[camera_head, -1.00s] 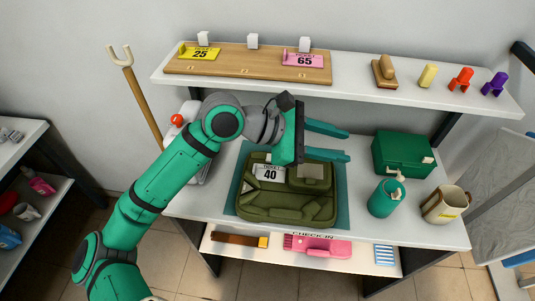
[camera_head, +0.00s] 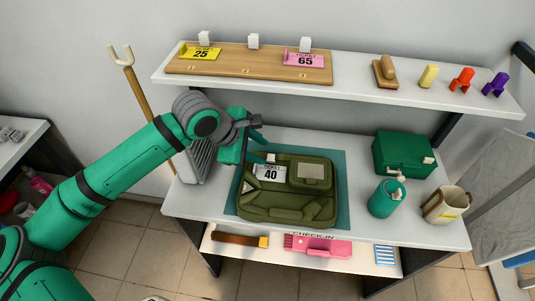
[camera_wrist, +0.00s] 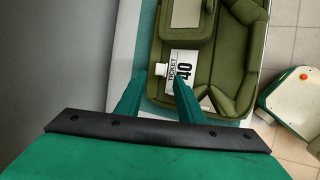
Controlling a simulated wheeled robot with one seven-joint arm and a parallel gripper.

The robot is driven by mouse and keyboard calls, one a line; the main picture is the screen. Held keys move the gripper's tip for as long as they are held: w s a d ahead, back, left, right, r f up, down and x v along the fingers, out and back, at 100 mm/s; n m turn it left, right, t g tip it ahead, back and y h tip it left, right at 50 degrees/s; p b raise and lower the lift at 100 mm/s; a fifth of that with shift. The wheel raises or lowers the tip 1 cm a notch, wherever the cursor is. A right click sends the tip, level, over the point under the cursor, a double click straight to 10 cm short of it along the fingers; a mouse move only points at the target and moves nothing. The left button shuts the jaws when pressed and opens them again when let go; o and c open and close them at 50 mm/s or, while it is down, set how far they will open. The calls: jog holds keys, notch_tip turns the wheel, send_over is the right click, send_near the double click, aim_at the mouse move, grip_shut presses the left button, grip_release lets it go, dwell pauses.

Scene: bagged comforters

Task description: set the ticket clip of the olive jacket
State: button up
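The olive jacket (camera_head: 287,205) lies folded on a teal mat (camera_head: 342,190) on the counter. A white ticket (camera_head: 269,174) reading 40 lies on its upper left part. A small white clip (camera_head: 271,157) is at the ticket's upper edge. In the wrist view, the clip (camera_wrist: 161,69) sits beside the ticket (camera_wrist: 184,66) on the jacket (camera_wrist: 230,55). My gripper (camera_wrist: 161,79) is open, its two green fingers apart with the clip between or just beyond their tips. I cannot tell whether they touch it. The gripper hangs over the jacket's upper left edge.
A grey slatted device (camera_head: 197,160) stands left of the mat. The raised shelf (camera_head: 350,80) holds tickets 25 and 65. A pink item (camera_head: 318,246) lies on the lower shelf.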

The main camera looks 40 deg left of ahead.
aim_at(270, 156)
jog(key=shift+x, duration=2.45)
grip_shut()
